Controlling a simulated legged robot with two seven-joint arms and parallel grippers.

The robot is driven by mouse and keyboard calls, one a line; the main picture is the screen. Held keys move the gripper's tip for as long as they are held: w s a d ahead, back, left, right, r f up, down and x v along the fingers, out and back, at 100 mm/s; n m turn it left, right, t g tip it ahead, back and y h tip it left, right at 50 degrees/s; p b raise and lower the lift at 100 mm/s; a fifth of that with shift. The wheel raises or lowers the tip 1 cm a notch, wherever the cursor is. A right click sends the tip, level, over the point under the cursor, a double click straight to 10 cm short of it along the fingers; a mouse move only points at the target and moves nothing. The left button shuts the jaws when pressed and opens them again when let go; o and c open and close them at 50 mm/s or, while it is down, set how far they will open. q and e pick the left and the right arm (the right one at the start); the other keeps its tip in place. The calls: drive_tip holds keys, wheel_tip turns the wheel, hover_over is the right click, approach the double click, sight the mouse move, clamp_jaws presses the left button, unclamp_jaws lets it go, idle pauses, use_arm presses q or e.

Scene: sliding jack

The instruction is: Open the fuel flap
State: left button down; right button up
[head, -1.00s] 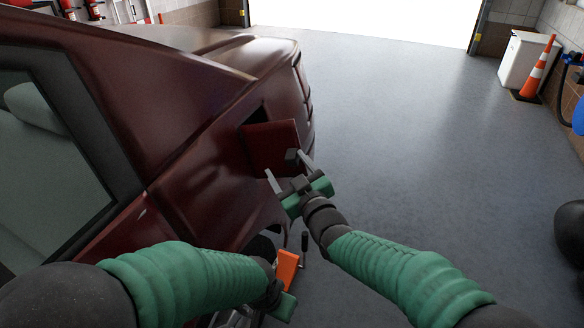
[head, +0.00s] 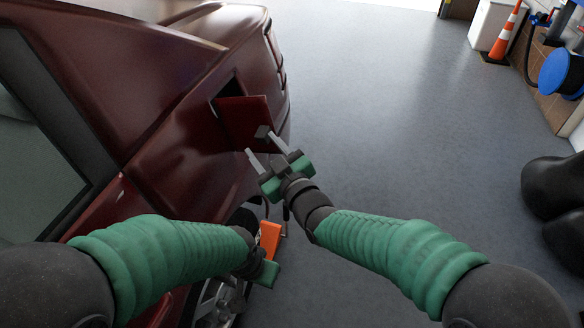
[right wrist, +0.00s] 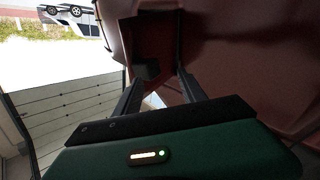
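The fuel flap (head: 244,120) is a dark red panel swung out from the side of the dark red car (head: 170,110). A dark opening (head: 233,88) shows behind it. My right gripper (head: 256,143) is open and empty, its fingers apart at the flap's lower edge. One fingertip overlaps the flap in the head view; I cannot tell whether it touches. In the right wrist view the spread fingers (right wrist: 158,80) point toward the flap and car body. My left gripper (head: 264,268) is low beside the car, mostly hidden by its own arm, so its fingers are unclear.
An orange piece (head: 269,239) shows beside my left gripper, near the car's wheel (head: 222,295). The grey floor (head: 390,120) to the right is clear. A traffic cone (head: 505,35), a blue hose reel (head: 562,72) and black rounded objects (head: 552,190) stand at the right.

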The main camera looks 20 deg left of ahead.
drive_tip(key=w+d+p+v, duration=0.1)
drive_tip(key=v, duration=1.2)
drive_tip(key=shift+f+p, duration=0.2)
drive_tip(key=shift+p, duration=0.1)
drive_tip(key=shift+d, duration=0.1)
